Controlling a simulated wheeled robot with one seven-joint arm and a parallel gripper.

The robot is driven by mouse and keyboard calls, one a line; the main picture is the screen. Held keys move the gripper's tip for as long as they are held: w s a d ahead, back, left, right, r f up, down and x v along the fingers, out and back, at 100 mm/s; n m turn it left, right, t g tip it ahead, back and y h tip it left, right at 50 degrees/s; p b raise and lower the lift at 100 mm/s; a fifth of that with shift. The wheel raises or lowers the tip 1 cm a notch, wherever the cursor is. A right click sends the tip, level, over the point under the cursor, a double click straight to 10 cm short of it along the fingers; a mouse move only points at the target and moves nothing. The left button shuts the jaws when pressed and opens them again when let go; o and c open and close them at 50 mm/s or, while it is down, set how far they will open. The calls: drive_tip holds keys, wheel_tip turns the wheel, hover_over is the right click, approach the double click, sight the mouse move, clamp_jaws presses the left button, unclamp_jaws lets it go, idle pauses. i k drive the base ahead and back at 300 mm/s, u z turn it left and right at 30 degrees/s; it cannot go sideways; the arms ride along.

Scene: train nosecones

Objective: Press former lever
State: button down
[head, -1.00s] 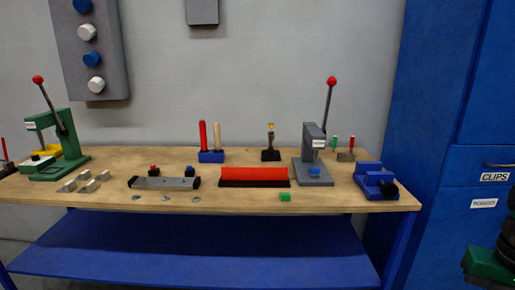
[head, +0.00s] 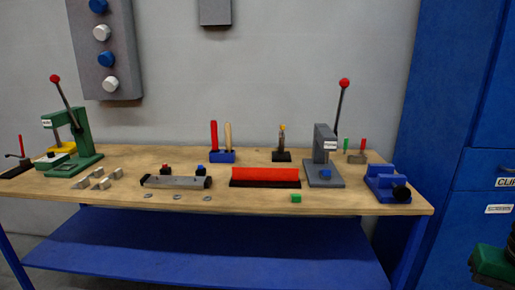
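Two presses with levers stand on the bench. The green press (head: 82,143) is at the far left, and its dark lever with a red ball (head: 55,78) leans up to the left. The grey press (head: 322,150) is right of the middle, and its lever with a red ball (head: 344,83) stands up, leaning slightly right. A blue piece (head: 325,174) sits at the grey press's base. I cannot make out my gripper.
The wooden bench (head: 230,202) also holds a red bar (head: 265,175), a blue vise-like block (head: 388,182), a grey fixture (head: 176,182), metal blocks, washers and a green cube (head: 296,198). Blue cabinets (head: 455,130) stand right. A green and black part shows at lower right, its identity unclear.

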sight(343, 83)
drive_tip(key=k, duration=1.3)
drive_tip(key=z, duration=0.8)
drive_tip(key=i, duration=1.1)
drive_tip(key=z, duration=0.55)
drive_tip(key=i, duration=1)
drive_tip(key=u, duration=0.9)
drive_tip(key=i, duration=0.5)
drive_tip(key=u, duration=0.4)
